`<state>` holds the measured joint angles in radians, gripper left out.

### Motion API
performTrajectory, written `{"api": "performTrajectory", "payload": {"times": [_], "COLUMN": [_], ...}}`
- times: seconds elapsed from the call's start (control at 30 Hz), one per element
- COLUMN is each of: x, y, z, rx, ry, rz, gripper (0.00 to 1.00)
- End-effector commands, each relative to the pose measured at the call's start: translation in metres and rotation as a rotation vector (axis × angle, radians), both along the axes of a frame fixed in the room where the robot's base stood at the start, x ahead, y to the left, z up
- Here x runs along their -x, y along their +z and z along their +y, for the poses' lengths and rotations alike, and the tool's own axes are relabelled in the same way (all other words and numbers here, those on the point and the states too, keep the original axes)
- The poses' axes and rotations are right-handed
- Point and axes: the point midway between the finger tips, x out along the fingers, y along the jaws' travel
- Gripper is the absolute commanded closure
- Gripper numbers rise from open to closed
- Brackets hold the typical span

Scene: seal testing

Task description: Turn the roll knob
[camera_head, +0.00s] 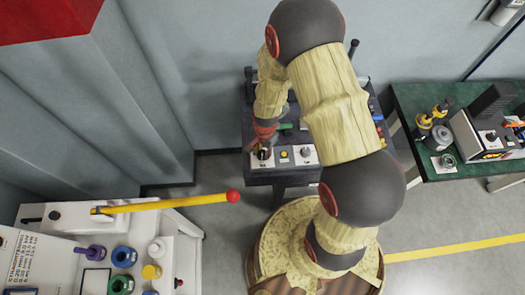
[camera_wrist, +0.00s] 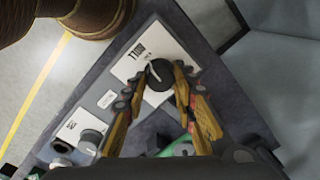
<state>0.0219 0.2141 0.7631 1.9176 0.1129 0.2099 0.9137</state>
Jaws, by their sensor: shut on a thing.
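A round black knob (camera_wrist: 157,76) with a pale pointer line sits on a white plate (camera_wrist: 138,49) on the dark console. My gripper (camera_wrist: 161,71) is shut on this knob, with one yellow-and-black finger on each side. The plate's label is too small to read surely as roll. In the head view my gripper (camera_head: 262,147) is down at the left white plate (camera_head: 263,161) on the front of the console (camera_head: 259,178), partly hiding the knob. A second knob (camera_head: 306,152) on another white plate is to the right; it also shows in the wrist view (camera_wrist: 91,138).
A yellow button (camera_head: 284,155) lies between the two plates. A green part (camera_head: 286,127) is just behind my gripper. A white bench with a yellow lever (camera_head: 165,205) stands front left. A green table (camera_head: 458,170) with instruments is at right. Grey walls stand behind.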

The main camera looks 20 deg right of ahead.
Motion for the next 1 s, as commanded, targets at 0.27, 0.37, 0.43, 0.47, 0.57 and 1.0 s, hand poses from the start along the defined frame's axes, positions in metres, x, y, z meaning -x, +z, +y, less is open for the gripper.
{"api": "performTrajectory", "payload": {"times": [0.27, 0.37, 0.43, 0.47, 0.57, 1.0], "x": [-0.0013, -0.0012, -0.001, -0.0009, -0.0006, -0.001], "y": [0.0004, 0.0004, 0.0003, 0.0003, 0.0002, 0.0066], "z": [-0.0001, 0.0, 0.0, 0.0, 0.0, -0.0001], "rx": [0.001, 0.0, 0.0, 0.0, 0.0, 0.0], "ry": [0.001, 0.001, 0.001, 0.001, 0.001, 0.001], "rz": [-0.003, -0.002, -0.002, -0.002, -0.001, -0.002], "gripper": [0.98, 0.68, 0.64, 0.62, 0.57, 0.54]}}
